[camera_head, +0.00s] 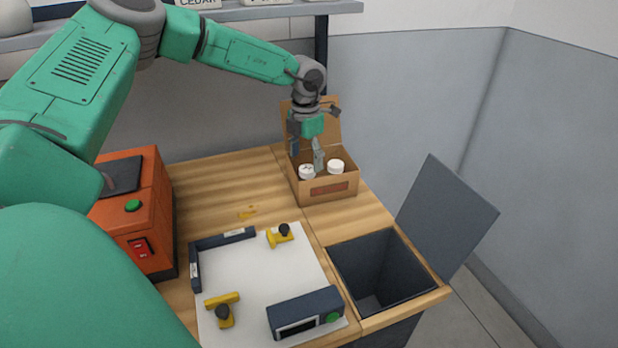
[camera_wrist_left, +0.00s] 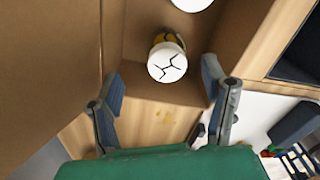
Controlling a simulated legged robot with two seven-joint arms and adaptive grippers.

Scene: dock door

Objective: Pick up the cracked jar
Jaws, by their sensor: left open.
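The cracked jar (camera_wrist_left: 167,62) has a white lid with black crack lines and some yellow below it. It stands inside an open cardboard box (camera_head: 328,188) on the wooden bench. In the head view the left jar (camera_head: 306,172) in the box has faint marks on its lid and appears to be the cracked one. A second white-lidded jar (camera_head: 336,166) stands to its right. My left gripper (camera_head: 307,160) is open above the box, pointing down. In the left wrist view its fingers (camera_wrist_left: 165,95) are spread, with the cracked lid ahead between them. My right gripper is not seen.
The box's raised flap (camera_head: 315,118) stands behind the gripper. An orange machine (camera_head: 135,210) is on the left. A white mat (camera_head: 260,275) with yellow-and-black clamps and a dark device (camera_head: 305,312) lies in front. A dark open bin (camera_head: 383,270) is at right.

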